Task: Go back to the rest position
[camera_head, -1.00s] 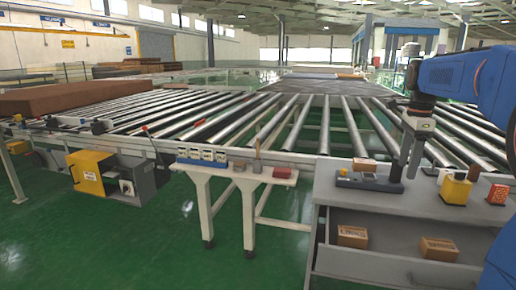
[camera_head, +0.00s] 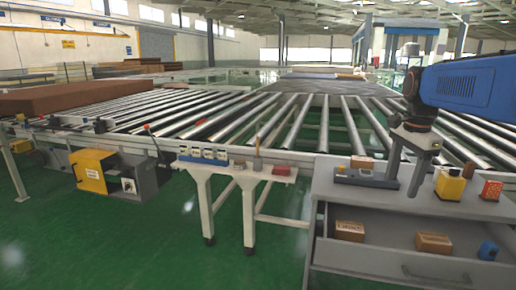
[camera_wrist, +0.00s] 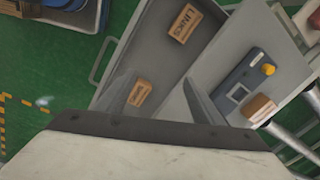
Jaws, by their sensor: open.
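My gripper (camera_head: 406,184) hangs pointing down over the grey cabinet top (camera_head: 330,186) in the head view, between a small dark control box and a yellow object. Its two fingers are apart with nothing between them. In the wrist view the open fingers (camera_wrist: 158,88) show over the open drawer and the cabinet top. My blue arm reaches in from the right in the head view.
The open drawer (camera_head: 385,256) holds two cardboard boxes (camera_head: 350,230) and a blue item (camera_head: 488,250). The control box (camera_head: 366,177), yellow object (camera_head: 450,185) and red box (camera_head: 491,190) stand on the cabinet. A roller conveyor (camera_head: 290,120) lies behind, with a brown mattress (camera_head: 70,98) at left.

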